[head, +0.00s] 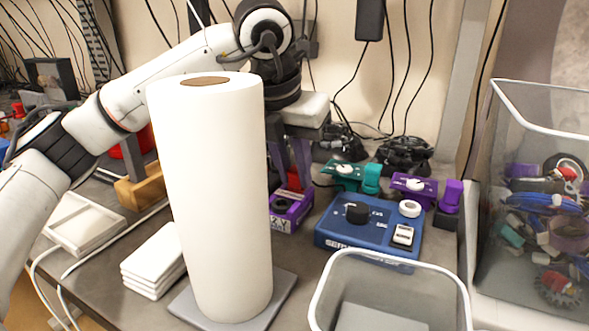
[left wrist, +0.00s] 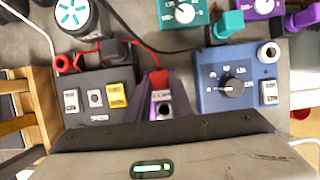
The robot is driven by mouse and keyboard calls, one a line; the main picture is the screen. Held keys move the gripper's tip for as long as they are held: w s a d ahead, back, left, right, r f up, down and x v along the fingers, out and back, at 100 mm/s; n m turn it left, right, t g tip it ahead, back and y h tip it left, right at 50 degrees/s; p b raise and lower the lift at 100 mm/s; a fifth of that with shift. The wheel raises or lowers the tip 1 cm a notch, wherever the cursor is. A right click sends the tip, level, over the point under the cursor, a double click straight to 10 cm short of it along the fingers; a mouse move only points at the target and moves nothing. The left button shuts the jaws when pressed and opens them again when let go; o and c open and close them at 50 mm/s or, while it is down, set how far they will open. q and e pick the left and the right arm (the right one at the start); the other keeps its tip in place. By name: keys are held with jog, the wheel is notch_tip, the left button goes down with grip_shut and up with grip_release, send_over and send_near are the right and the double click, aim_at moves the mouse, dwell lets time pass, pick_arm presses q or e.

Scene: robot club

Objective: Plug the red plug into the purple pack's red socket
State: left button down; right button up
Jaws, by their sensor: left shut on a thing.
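The purple pack (head: 287,214) stands on the table just right of the paper roll, which hides part of it. My left gripper (head: 292,182) points down right over its far side. The gripper is shut on the red plug (head: 294,181), a small red patch between its fingers. In the left wrist view, the red plug (left wrist: 159,79) shows between the purplish fingers, and part of the purple pack (left wrist: 164,98) shows around it. The fingers hide the red socket, so I cannot tell whether the plug is in it. My right gripper is not in view.
A tall white paper roll (head: 212,210) stands close in front of my left arm. A blue box (head: 345,232) with a black knob is right of the pack. A teal box (head: 345,172) is behind it. Clear bins stand front and right. A dark box (left wrist: 85,80) sits to the left.

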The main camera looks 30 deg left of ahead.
pick_arm(q)
jog(key=shift+f, duration=0.1)
jog(key=c, duration=1.5)
grip_release()
